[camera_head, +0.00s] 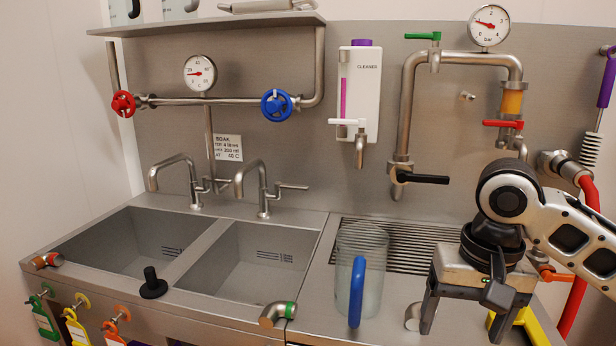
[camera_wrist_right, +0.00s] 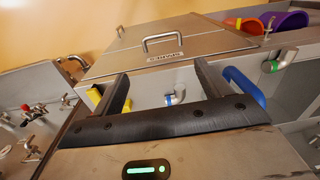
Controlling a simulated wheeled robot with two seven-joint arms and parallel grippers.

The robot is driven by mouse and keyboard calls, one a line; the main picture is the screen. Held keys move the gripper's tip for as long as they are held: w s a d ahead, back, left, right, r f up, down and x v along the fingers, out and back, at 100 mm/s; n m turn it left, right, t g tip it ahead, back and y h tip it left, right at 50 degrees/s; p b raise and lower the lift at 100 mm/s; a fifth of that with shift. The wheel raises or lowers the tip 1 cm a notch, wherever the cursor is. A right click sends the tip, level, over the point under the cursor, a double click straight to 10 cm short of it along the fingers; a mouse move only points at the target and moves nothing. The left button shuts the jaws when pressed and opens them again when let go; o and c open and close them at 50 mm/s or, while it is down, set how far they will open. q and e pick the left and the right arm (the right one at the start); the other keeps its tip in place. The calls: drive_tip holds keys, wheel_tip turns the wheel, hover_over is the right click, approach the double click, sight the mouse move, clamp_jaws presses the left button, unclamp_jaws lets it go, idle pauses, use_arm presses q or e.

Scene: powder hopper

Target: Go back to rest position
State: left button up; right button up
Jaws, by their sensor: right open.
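My right gripper (camera_head: 464,315) reaches in from the right over the steel counter, jaws pointing down and spread apart with nothing between them. In the right wrist view its two dark fingers (camera_wrist_right: 163,88) stand apart and empty. A clear jug (camera_head: 372,270) with a blue handle (camera_head: 356,292) stands on the counter to the left of the gripper, and I see no contact between them. The blue handle also shows beside a finger in the right wrist view (camera_wrist_right: 243,88). My left gripper is in neither view.
Two sink basins (camera_head: 255,260) with taps lie at the left. A black plug (camera_head: 152,285) stands between them at the front. Behind are a ribbed drainer (camera_head: 400,240), a cleaner dispenser (camera_head: 362,90) and pipework with a black lever (camera_head: 422,178). A red hose (camera_head: 578,290) hangs at the right.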

drive_tip(key=w+a+f+n+t+y, duration=0.1)
drive_tip(key=a+f+n+t+y, duration=0.15)
drive_tip(key=a+f, duration=0.6)
drive_tip(key=w+a+f+n+t+y, duration=0.15)
drive_tip(key=a+f+y, duration=0.3)
drive_tip(key=f, duration=0.65)
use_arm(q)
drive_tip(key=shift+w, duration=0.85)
use_arm(e)
drive_tip(key=s+d+f+t+h, duration=0.4)
drive_tip(key=s+d+f, duration=0.3)
drive_tip(key=s+f, duration=0.3)
drive_tip(key=s+t, duration=0.1)
drive_tip(key=s, duration=0.2)
drive_tip(key=shift+s+d+f+n+t+h, duration=0.2)
drive_tip(key=shift+n+t+h, duration=0.1)
drive_tip(key=shift+n+t, duration=0.1)
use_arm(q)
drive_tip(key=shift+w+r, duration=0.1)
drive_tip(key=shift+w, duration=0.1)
